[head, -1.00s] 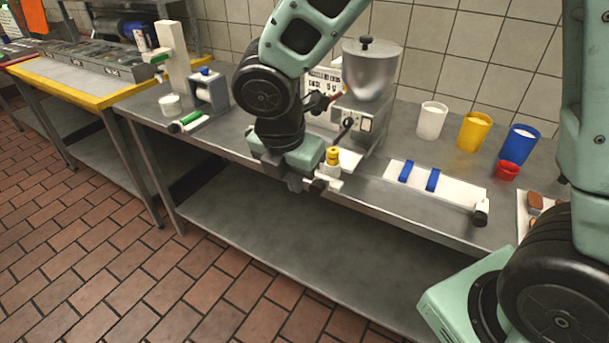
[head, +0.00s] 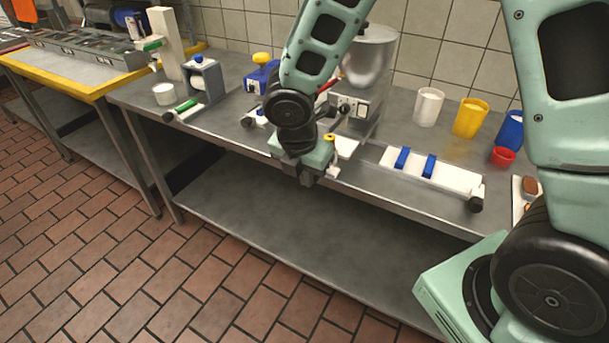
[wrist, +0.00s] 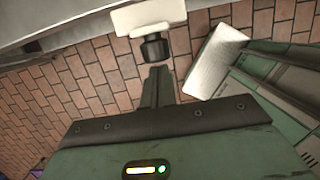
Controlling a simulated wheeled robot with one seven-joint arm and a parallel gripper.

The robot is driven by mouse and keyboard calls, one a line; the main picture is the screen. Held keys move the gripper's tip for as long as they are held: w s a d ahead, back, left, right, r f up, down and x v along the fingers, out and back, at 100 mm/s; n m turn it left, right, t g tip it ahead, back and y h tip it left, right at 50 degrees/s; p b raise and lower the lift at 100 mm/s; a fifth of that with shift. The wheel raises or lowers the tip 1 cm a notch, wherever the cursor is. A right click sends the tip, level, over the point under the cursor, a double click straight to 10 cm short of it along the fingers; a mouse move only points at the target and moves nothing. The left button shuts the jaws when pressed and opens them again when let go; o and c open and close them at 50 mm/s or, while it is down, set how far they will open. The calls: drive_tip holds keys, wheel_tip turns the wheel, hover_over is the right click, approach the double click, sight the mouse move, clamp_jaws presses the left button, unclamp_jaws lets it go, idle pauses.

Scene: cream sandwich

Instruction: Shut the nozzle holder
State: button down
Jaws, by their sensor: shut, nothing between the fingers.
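My gripper (head: 304,181) is at the front edge of the steel table, below the grinder-like machine. In the wrist view my gripper's fingers (wrist: 158,74) are together and empty. Just beyond their tips is a white block with a black knob (wrist: 154,47), apart from them by a small gap. This may be the nozzle holder's handle; I cannot tell for sure. In the head view a white panel (head: 346,147) with a yellow cap (head: 329,138) shows beside my gripper, partly hidden by it. Whether the holder is open or shut is unclear.
The machine (head: 370,60) with a metal hopper stands behind my arm. A white board with blue strips (head: 430,168) lies to the right. White (head: 428,107), yellow (head: 470,118) and blue (head: 510,130) cups stand behind it. The floor in front is clear.

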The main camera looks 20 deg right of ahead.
sight(337, 138)
drive_tip(key=w+d+p, duration=0.2)
drive_tip(key=w+d, duration=0.1)
drive_tip(key=d, duration=0.1)
drive_tip(key=w+d+p, duration=0.2)
drive_tip(key=w+d, duration=0.1)
drive_tip(key=d, duration=0.1)
drive_tip(key=w+d+p, duration=0.2)
drive_tip(key=d, duration=0.2)
drive_tip(key=shift+w, duration=0.4)
drive_tip(key=shift+d, duration=0.1)
